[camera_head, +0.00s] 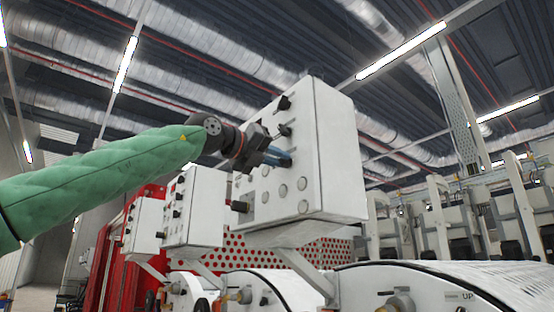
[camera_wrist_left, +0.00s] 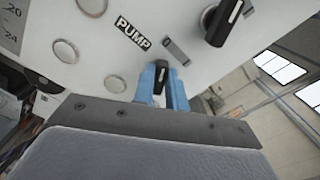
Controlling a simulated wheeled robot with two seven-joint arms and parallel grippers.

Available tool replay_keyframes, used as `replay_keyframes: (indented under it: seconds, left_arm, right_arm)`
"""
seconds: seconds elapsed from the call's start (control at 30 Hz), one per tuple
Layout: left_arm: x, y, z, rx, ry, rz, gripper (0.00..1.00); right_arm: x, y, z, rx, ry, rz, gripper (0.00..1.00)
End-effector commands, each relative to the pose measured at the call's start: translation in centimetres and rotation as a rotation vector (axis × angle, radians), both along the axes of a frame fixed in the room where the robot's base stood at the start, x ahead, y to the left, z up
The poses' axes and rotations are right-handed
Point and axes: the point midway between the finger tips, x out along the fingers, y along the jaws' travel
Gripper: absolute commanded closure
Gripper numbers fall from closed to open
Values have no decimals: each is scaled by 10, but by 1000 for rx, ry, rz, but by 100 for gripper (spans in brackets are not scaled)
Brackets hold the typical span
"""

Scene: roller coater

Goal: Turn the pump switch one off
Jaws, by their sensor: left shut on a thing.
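The white control box (camera_head: 336,150) stands at the middle of the head view, with black knobs and round buttons on its left-facing panel. My left gripper (camera_head: 284,158) reaches that panel from the left. In the left wrist view, the blue fingers of my left gripper (camera_wrist_left: 162,88) are shut on a black rotary switch (camera_wrist_left: 160,70) below the label "PUMP" (camera_wrist_left: 133,32). The fingers hide part of the switch. Another black knob (camera_wrist_left: 222,22) with a white mark sits up and to the right. My right gripper is in neither view.
Round buttons (camera_wrist_left: 66,51) surround the switch on the panel. Smaller white control boxes (camera_head: 194,206) stand behind at the left. White machine covers (camera_head: 430,288) lie below the box.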

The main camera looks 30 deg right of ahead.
Motion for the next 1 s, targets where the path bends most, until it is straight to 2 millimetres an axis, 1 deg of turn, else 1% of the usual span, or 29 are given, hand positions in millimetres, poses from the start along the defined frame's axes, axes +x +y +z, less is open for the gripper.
replay_keyframes:
  seconds: [0.17, 0.2, 0.27, 0.3, 0.57, 0.67, 0.77, 1.0]
  left_arm:
    - [1, 1, 2, -3, 1, 2, 100]
    - [1, 1, 2, -3, 1, 2, 80]
    - [1, 1, 2, -3, 0, 2, 69]
    - [1, 1, 1, -3, 0, 2, 65]
    - [0, 1, 1, -1, 0, 1, 65]
    - [0, 6, 0, -1, -1, 1, 65]
    - [0, 17, 0, -2, -1, 1, 65]
    - [-3, 54, -1, -2, -1, 2, 65]
  right_arm:
    - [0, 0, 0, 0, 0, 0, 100]
    - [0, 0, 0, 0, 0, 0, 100]
    - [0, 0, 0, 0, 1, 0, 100]
    - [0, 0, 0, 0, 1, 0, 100]
    - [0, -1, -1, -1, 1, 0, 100]
    - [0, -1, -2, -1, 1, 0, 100]
    - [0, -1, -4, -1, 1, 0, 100]
    - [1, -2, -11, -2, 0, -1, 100]
